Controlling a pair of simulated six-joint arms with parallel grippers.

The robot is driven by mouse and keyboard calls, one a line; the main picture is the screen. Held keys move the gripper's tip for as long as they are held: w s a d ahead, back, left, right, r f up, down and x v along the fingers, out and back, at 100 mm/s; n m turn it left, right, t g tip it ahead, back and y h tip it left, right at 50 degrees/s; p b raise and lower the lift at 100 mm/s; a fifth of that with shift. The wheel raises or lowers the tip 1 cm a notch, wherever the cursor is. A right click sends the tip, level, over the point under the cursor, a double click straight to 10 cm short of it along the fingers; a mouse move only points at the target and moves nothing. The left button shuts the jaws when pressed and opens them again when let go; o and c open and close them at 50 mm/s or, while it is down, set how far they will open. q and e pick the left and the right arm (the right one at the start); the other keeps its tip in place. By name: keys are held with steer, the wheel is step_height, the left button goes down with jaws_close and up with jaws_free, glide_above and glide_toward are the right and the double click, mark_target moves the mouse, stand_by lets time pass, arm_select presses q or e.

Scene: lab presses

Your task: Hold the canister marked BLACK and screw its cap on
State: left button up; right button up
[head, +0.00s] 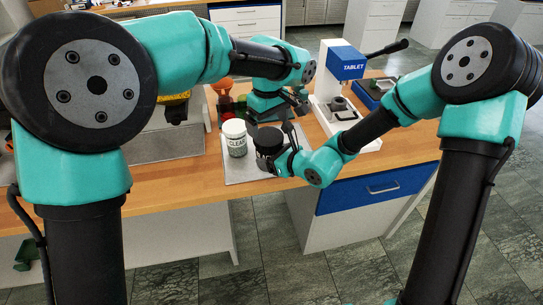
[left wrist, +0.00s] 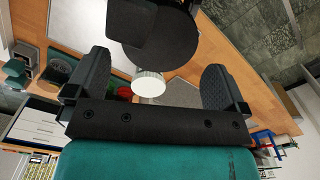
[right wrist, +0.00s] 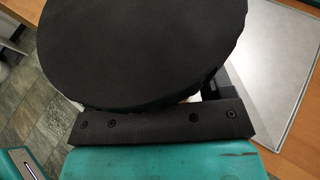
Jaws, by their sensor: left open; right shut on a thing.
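A black round canister (head: 267,141) stands at the right end of a pale mat on the bench; any marking on it is hidden. Its dark round top fills much of the right wrist view (right wrist: 140,45) and shows at the top of the left wrist view (left wrist: 165,42). I cannot tell whether that top is a separate cap. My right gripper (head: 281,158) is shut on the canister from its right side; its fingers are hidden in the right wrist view. My left gripper (head: 284,118) is open and empty just above and behind the canister, its fingers apart in the left wrist view (left wrist: 155,88).
A white canister marked CLEAR (head: 235,139) stands close left on the mat (head: 232,172). A blue and white TABLET press (head: 347,65) stands behind right. Red and orange things (head: 224,92) stand behind. The bench front (head: 180,185) is clear.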

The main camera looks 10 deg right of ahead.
mark_target(268, 136)
arm_select(q)
step_height(268, 136, up, 4)
steer(key=shift+f+m, duration=0.25)
steer(key=shift+m, duration=0.25)
steer(key=shift+f, duration=0.15)
steer(key=shift+f, duration=3.9)
steer(key=shift+c, duration=0.5)
steer(key=c, duration=0.6)
steer(key=o, duration=0.7)
